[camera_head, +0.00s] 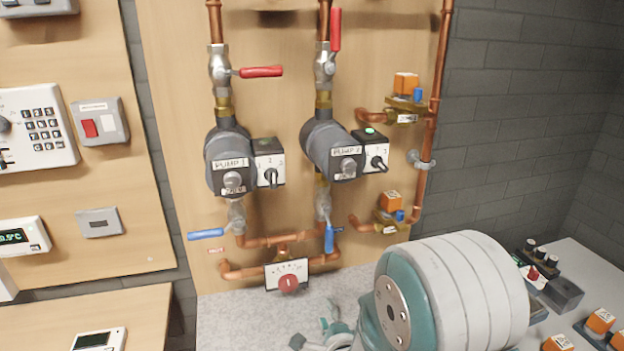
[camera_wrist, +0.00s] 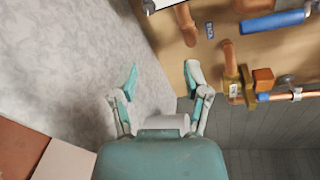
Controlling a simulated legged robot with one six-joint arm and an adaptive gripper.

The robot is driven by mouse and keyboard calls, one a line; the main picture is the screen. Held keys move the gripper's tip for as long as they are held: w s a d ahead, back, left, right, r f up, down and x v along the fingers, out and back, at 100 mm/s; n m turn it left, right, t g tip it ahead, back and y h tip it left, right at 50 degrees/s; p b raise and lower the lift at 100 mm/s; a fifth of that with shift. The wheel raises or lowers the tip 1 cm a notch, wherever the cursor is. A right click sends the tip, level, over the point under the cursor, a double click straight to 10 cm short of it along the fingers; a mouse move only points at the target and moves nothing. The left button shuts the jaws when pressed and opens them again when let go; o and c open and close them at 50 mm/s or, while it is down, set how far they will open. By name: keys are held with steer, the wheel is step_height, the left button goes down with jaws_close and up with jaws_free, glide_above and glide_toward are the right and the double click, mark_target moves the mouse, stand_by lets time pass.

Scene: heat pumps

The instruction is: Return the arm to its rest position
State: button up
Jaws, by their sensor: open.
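My gripper (camera_wrist: 162,72) is open in the wrist view, its two teal-tipped fingers apart with nothing between them. Beyond it are the grey speckled surface and the edge of the wooden board. In the head view my arm's large teal and white link fills the lower right, and a small part of my gripper (camera_head: 335,328) shows to its left, low and below the red-knobbed dial (camera_head: 288,276). The rest of the arm is out of view or hidden.
Pump 1 (camera_head: 225,160) and pump 2 (camera_head: 330,150) are on the wooden board (camera_head: 180,120), with red valve handles (camera_head: 260,72) above and blue ones (camera_head: 206,234) below. Copper pipes (camera_head: 428,150) run down its right side. Orange-topped parts (camera_head: 600,321) lie at lower right.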

steer(key=s+d+r+n+g+h, duration=0.3)
steer(key=s+d+r+n+g, duration=0.3)
steer(key=r+n, duration=0.35)
steer(key=s+d+r+n+g, duration=0.1)
steer(key=s+d+r+n, duration=0.1)
steer(key=s, duration=0.4)
steer(key=s+d+r+n+g, duration=0.1)
steer(key=s+d+r+n, duration=0.1)
steer(key=s+n, duration=0.2)
steer(key=s+d+r+n+g+h, duration=0.1)
steer(key=s+d+r+n+g, duration=0.1)
steer(key=s, duration=0.6)
steer(key=shift+s+r+n, duration=0.15)
steer(key=shift+s+n, duration=0.05)
steer(key=shift+n, duration=0.45)
